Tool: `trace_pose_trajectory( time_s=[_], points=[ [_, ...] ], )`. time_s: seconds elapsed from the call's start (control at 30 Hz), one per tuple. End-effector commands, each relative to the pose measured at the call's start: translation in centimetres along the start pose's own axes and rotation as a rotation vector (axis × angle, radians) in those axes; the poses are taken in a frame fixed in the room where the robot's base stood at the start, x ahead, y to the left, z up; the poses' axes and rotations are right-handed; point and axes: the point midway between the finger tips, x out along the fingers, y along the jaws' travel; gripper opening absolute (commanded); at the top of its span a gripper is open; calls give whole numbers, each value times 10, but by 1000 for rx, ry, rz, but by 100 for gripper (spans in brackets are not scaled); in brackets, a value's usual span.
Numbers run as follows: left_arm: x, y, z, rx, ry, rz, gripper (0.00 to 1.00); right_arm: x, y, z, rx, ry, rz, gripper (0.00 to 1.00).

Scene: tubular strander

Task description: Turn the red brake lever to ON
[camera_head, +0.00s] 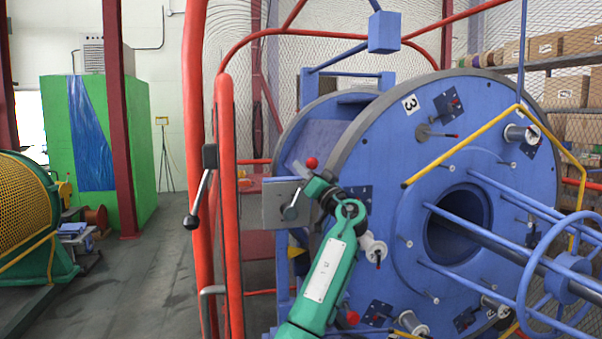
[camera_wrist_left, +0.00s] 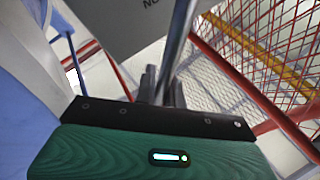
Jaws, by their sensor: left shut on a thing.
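The brake lever shows a red ball knob (camera_head: 311,162) in the head view, just above a grey plate (camera_head: 275,207) beside the large blue disc. My left gripper (camera_head: 301,172) is at the lever, right below the knob, in front of the plate's upper right. In the left wrist view, a grey metal rod (camera_wrist_left: 180,40) runs down between the fingers of my left gripper (camera_wrist_left: 161,88), which is shut on it. The plate also shows there (camera_wrist_left: 120,18), with upside-down lettering cut by the top edge. My right gripper is out of view.
Red tubular posts (camera_head: 228,210) stand left of the plate, with another black-knobbed lever (camera_head: 197,205). The blue machine disc (camera_head: 380,150) fills the right, with a blue handwheel (camera_head: 568,265) in front. Open floor (camera_head: 140,280) lies left.

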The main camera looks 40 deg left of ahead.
Motion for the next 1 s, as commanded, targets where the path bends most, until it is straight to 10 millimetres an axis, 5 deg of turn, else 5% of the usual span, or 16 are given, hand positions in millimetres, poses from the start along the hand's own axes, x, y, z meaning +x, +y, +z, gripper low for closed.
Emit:
trace_pose_trajectory(
  time_s=[0.33,0.47,0.8,1.0],
  points=[
    [-2,2,-1,6,6,3,0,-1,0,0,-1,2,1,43],
    [-2,2,0,5,5,3,32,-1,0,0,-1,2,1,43],
    [-4,1,0,3,4,3,32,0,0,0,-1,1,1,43],
    [-33,3,1,2,4,6,32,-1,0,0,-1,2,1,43]
  ],
)
